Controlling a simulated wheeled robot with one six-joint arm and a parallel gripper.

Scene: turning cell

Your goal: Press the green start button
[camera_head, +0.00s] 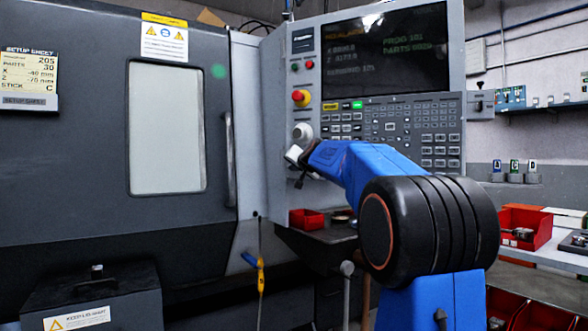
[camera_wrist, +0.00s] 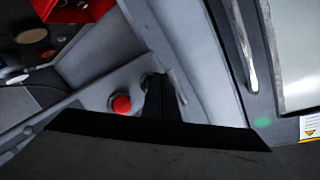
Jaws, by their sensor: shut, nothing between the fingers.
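In the wrist view a red button (camera_wrist: 121,104) stands out on a pale grey surface. A sliver of green (camera_wrist: 146,79) shows beside my dark finger, mostly hidden; I cannot tell if it is the same green button. My gripper (camera_wrist: 155,82) is shut and empty, over that grey surface. In the head view its end (camera_head: 296,158) is in front of the panel's left side, below a white knob (camera_head: 302,132). Contact cannot be told.
A red emergency stop with a yellow collar (camera_head: 301,97) is below the small buttons. The machine door (camera_head: 168,127) with its upright handle (camera_head: 229,145) is left of the panel. A red tray (camera_head: 307,219) sits below my arm.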

